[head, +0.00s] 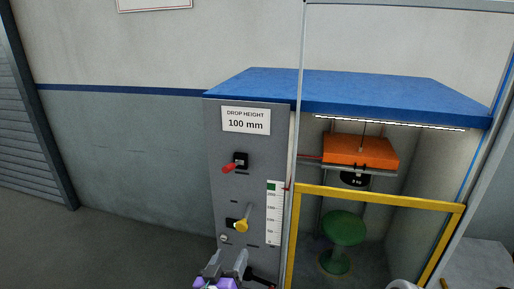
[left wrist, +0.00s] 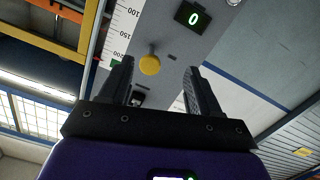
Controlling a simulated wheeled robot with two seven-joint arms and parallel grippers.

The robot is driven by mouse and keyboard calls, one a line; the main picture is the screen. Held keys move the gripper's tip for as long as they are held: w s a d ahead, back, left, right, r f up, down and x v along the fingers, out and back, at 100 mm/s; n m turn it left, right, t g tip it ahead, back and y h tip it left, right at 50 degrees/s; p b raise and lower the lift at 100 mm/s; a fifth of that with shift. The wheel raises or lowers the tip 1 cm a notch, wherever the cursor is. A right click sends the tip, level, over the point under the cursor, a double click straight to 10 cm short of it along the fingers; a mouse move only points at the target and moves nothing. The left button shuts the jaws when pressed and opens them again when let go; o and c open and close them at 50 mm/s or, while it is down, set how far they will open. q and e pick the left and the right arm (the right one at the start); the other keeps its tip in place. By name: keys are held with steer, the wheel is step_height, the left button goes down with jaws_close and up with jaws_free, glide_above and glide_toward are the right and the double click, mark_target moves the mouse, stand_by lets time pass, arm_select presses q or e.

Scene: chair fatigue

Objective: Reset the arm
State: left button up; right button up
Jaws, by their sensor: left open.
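The grey control panel (head: 263,147) carries a red-handled lever (head: 230,168) and, lower down, a lever with a yellow knob (head: 241,226). My left gripper (head: 228,258) is open and empty, just below the yellow knob in the head view. In the left wrist view, the yellow knob (left wrist: 149,65) shows between the open fingers of the gripper (left wrist: 158,75); whether it is within their reach I cannot tell. An orange block (head: 362,151) hangs in the booth above a green stool (head: 343,228), with a gap between them.
A yellow guard frame (head: 380,198) and a thin post stand at the booth front. A blue roof (head: 350,88) covers the booth. A white scale (head: 273,212) runs beside the knob. A small display (left wrist: 193,17) reads 0. Floor left of the panel is clear.

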arm_select(q)
steer(key=s+f+n+g, duration=0.15)
steer(key=f+g, duration=0.25)
steer(key=f, duration=0.8)
steer(key=s+f+g, duration=0.3)
steer(key=f+g, duration=0.1)
steer(key=f, duration=0.9)
steer(key=s+a+f+g, duration=0.1)
steer(key=s+f+g, duration=0.7)
steer(key=s+f, duration=0.7)
steer(key=shift+s+f, duration=0.4)
steer(key=shift+s, duration=0.25)
